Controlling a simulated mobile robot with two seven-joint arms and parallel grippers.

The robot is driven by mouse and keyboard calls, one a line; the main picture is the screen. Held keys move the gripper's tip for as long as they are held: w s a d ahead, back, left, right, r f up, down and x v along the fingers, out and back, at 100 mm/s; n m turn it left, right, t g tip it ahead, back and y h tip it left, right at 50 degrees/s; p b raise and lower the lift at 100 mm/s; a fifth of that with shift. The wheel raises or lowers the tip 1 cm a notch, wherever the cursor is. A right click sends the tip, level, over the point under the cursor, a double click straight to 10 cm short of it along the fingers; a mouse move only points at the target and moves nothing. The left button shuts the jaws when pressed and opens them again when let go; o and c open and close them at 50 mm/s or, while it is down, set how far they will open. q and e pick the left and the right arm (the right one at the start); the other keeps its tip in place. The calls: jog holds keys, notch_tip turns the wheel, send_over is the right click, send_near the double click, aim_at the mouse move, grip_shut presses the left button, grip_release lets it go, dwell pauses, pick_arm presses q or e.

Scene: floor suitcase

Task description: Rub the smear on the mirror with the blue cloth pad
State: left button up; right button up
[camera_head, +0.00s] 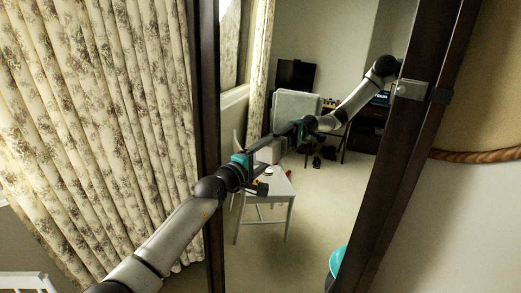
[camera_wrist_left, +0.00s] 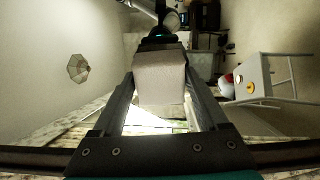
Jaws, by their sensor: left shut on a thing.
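The mirror (camera_head: 300,225) stands upright in a dark wooden frame and fills the middle of the head view. My left gripper (camera_head: 269,146) reaches up from the lower left to the glass, and its reflection meets it from the upper right. In the left wrist view the gripper (camera_wrist_left: 160,75) is shut on the cloth pad (camera_wrist_left: 160,85), which looks greyish there and sits between the two dark fingers. The pad's front is close to the mirror; I cannot tell whether it touches. I cannot make out the smear. My right gripper is not in view.
A patterned curtain (camera_head: 95,120) hangs left of the mirror. The dark frame's right post (camera_head: 400,185) carries a metal fitting (camera_head: 411,89). A rope (camera_head: 478,155) runs at the right. The white table (camera_head: 264,188) with small items and the dark screen appear as reflections.

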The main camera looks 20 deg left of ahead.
pick_arm(q)
jog(key=d+p, duration=0.2)
jog(key=shift+s+d+r, duration=0.2)
jog(key=shift+d, duration=0.1)
jog(key=shift+s+d+f+p, duration=0.15)
jog(key=shift+d+p, duration=0.5)
jog(key=shift+d, duration=0.1)
jog(key=shift+s+d+p, duration=0.2)
jog(key=shift+d+p, duration=0.7)
jog(key=shift+d, duration=0.1)
jog(key=shift+s+d+p, duration=0.15)
jog(key=shift+d+p, duration=0.2)
jog(key=shift+d, duration=0.2)
jog(key=shift+f, duration=0.1)
jog(key=shift+a, duration=0.1)
jog(key=shift+s, duration=0.1)
jog(key=shift+s+a+r+p, duration=0.1)
jog(key=shift+s+a+p, duration=0.1)
jog(key=shift+s+p, duration=0.6)
jog(key=shift+s+a+r+p, duration=0.15)
jog(key=shift+s+p, duration=0.35)
jog(key=shift+s, duration=0.6)
jog(key=shift+s+a+r+p, duration=0.1)
jog(key=shift+s+a+p, duration=0.1)
jog(key=shift+s+p, duration=0.6)
